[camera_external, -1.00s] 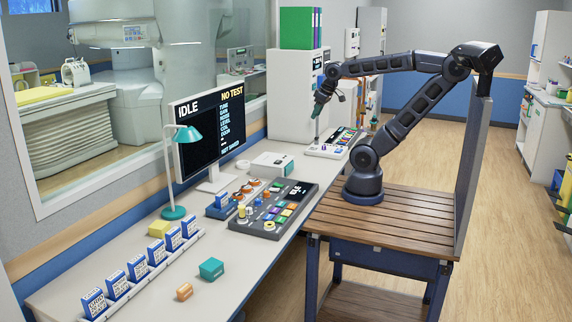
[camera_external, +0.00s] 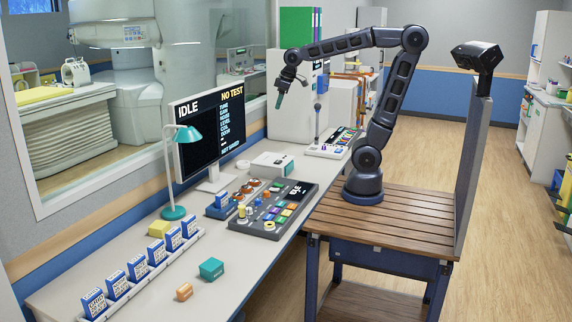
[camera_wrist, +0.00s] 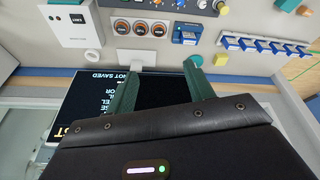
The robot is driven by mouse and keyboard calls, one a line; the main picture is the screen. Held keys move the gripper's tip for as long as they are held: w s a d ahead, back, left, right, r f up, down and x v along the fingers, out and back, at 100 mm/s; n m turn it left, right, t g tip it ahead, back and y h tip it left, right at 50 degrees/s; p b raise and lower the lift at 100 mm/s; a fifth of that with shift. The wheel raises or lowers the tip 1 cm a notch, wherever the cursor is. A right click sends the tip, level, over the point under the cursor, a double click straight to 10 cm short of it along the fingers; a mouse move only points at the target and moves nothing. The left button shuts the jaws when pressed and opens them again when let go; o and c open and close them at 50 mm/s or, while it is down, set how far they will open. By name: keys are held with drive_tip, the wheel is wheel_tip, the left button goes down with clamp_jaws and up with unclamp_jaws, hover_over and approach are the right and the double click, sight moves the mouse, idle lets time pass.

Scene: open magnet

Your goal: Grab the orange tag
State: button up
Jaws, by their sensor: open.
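A small orange block (camera_external: 184,291), which looks like the orange tag, lies on the near part of the desk, left of and nearer than a teal box (camera_external: 211,268). In the wrist view the orange block (camera_wrist: 302,10) shows at the upper right corner, close to the teal box (camera_wrist: 288,4). My gripper (camera_external: 279,98) is raised over the far half of the desk, well away from the orange block. In the wrist view my gripper (camera_wrist: 159,70) has its two green fingers spread, with nothing between them.
A monitor (camera_external: 208,128) and a teal lamp (camera_external: 187,134) stand along the window side. A control panel (camera_external: 262,226) and a row of blue-and-white cards (camera_external: 137,270) lie on the desk. The desk around the orange block is mostly clear.

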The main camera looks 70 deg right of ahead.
drive_tip(key=w+a+f+n+g, duration=0.1)
drive_tip(key=w+a+f+n, duration=0.1)
drive_tip(key=w+a, duration=0.5)
drive_tip(key=w+a+f+n, duration=0.1)
drive_tip(key=w+a+n, duration=0.15)
drive_tip(key=a, duration=0.85)
drive_tip(key=w+a+f+n+g, duration=0.1)
drive_tip(key=w+a+f, duration=0.1)
drive_tip(key=w+a, duration=0.6)
drive_tip(key=n+g, duration=0.2)
drive_tip(key=n, duration=0.6)
hover_over(184, 287)
wheel_tip(184, 287, down, 32)
drive_tip(key=shift+h, duration=0.4)
drive_tip(key=shift+f, duration=5.55)
drive_tip(key=c, duration=1.1)
drive_tip(key=shift+r, duration=0.1)
